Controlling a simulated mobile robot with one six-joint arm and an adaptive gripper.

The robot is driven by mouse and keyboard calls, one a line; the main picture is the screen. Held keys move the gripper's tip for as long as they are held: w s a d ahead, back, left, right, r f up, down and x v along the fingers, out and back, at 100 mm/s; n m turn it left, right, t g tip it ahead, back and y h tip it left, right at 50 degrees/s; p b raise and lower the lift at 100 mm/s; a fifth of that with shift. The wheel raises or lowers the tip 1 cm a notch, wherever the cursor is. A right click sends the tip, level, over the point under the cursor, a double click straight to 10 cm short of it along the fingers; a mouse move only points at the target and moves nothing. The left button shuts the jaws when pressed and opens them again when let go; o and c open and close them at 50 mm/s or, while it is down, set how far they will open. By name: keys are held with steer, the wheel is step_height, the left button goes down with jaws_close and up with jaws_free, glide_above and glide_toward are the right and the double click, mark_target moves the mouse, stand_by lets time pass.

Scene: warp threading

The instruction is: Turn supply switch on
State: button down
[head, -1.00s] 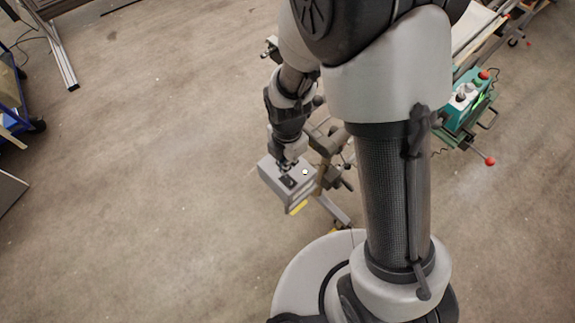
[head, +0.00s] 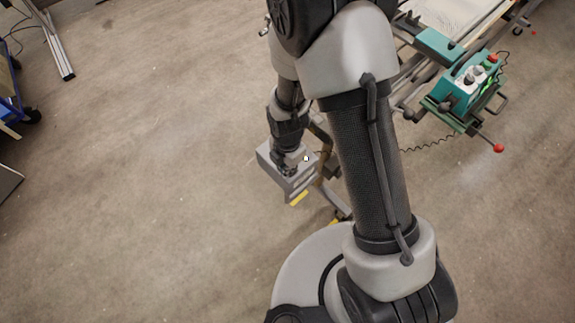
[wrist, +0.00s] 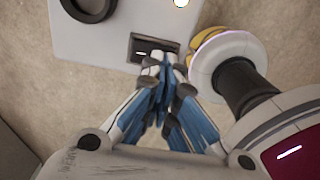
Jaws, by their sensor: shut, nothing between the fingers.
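The supply switch (wrist: 153,49) is a dark rectangular plate with a small white mark, set in the face of a pale grey box (wrist: 110,30). In the head view the box (head: 272,163) stands left of my arm column, with a yellow strip on its lower front. In the head view my wrist covers the switch.
A black round part (wrist: 90,5) sits on the box face. A yellow-and-white round part (wrist: 222,58) on a black shaft is close right of my fingers. A teal machine (head: 462,92) with a red-knobbed lever stands at the right.

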steer(key=shift+f, duration=0.1)
steer(key=shift+s+f+b, duration=0.1)
steer(key=shift+f+b, duration=0.2)
steer(key=shift+f, duration=0.05)
steer(key=shift+s+d, duration=0.1)
steer(key=shift+w+a+r, duration=0.3)
steer(key=shift+w+a, duration=0.25)
steer(key=shift+w, duration=0.2)
